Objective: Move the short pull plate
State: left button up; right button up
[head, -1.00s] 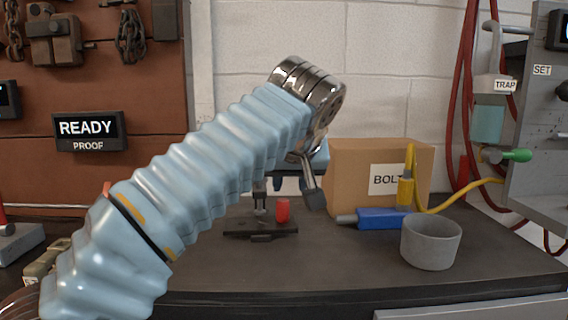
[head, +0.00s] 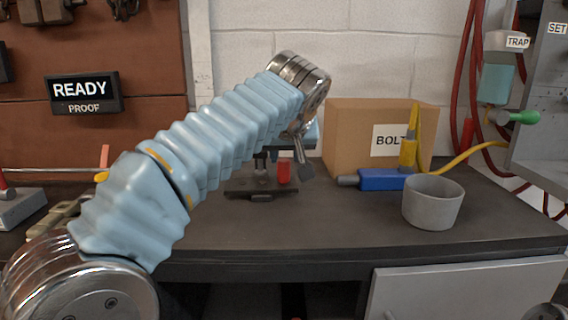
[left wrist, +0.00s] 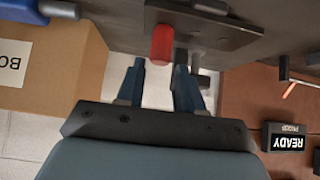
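A dark flat plate (head: 262,190) lies on the bench, with a short red cylinder (head: 284,172) and a grey metal post (head: 260,168) standing on it. I cannot tell for certain which part is the short pull plate. In the left wrist view the same dark plate (left wrist: 225,32), red cylinder (left wrist: 162,45) and post (left wrist: 195,60) show at the top. My left gripper (left wrist: 159,68) is open, its two fingers apart with nothing between them and the red cylinder just beyond the tips. In the head view my left arm largely hides that gripper. My right gripper is not in view.
A cardboard box (head: 350,140) marked BOLT stands behind and right of the plate. A blue tool (head: 388,180) with a yellow part lies before it. A grey cup (head: 432,203) stands farther right. The front middle of the bench (head: 320,225) is clear.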

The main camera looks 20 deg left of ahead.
aim_at(284, 161)
pick_arm(q)
jog(key=x, duration=0.5)
jog(key=shift+w+a+f, duration=0.1)
jog(key=shift+w+f, duration=0.15)
jog(key=shift+w, duration=0.05)
grip_shut()
